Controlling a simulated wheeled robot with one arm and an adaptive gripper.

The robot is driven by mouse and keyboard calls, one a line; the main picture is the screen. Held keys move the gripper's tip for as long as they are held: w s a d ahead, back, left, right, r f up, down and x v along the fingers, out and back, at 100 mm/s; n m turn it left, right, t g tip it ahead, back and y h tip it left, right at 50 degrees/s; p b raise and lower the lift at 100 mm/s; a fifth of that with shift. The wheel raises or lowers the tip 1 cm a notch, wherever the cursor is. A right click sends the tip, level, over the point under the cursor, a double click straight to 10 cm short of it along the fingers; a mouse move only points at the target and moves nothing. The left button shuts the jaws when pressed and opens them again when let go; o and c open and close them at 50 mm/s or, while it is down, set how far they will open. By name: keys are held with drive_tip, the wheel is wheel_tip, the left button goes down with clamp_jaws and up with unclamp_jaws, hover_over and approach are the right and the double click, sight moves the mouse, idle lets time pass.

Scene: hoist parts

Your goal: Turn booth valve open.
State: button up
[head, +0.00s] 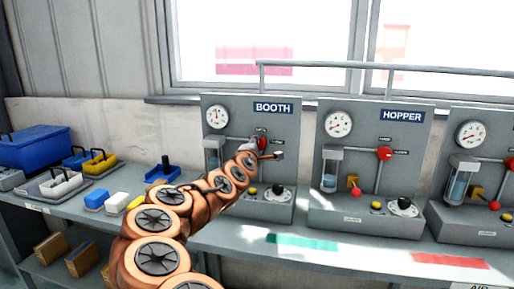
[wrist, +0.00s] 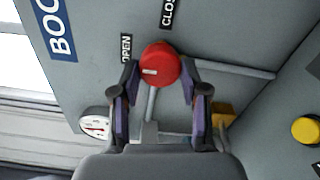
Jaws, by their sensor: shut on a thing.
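The booth valve is a round red knob (wrist: 160,62) on the grey panel under the BOOTH sign (head: 273,107). In the head view only a bit of the red knob (head: 261,141) shows behind my gripper (head: 265,152). In the wrist view my gripper (wrist: 155,85) has one finger on each side of the knob and is shut on it. A pale mark on the knob points toward the picture's left. The OPEN label (wrist: 126,48) is at the knob's upper left and the partly cut-off CLOSED label (wrist: 168,12) is above it.
The booth gauge (head: 216,116) and a pipe lie close to the knob. The HOPPER panel (head: 402,116) stands to the right, with a third panel beyond.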

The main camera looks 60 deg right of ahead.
drive_tip(key=o, duration=1.1)
drive_tip(key=shift+o, duration=0.2)
drive_tip(key=v, duration=1.2)
